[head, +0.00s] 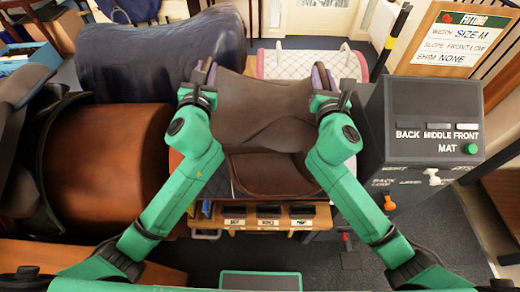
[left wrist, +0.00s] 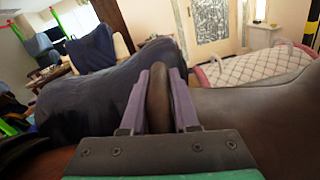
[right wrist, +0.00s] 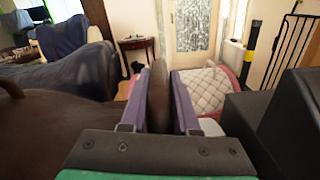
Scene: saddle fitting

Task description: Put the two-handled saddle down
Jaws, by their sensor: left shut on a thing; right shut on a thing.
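The dark brown two-handled saddle (head: 262,122) is in the middle of the head view, between my two arms. My left gripper (head: 205,78) is shut on the saddle's left handle (left wrist: 158,95), which stands between its purple fingers in the left wrist view. My right gripper (head: 325,80) is shut on the right handle (right wrist: 159,95), seen between the fingers in the right wrist view. The saddle looks level. Its underside is hidden, so I cannot tell whether it touches what is below it.
A grey box with labelled buttons (head: 430,110) stands close to the right. A brown saddle form (head: 110,150) is on the left. A blue-covered form (head: 160,55) and a white quilted pad with pink edging (head: 300,63) are behind.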

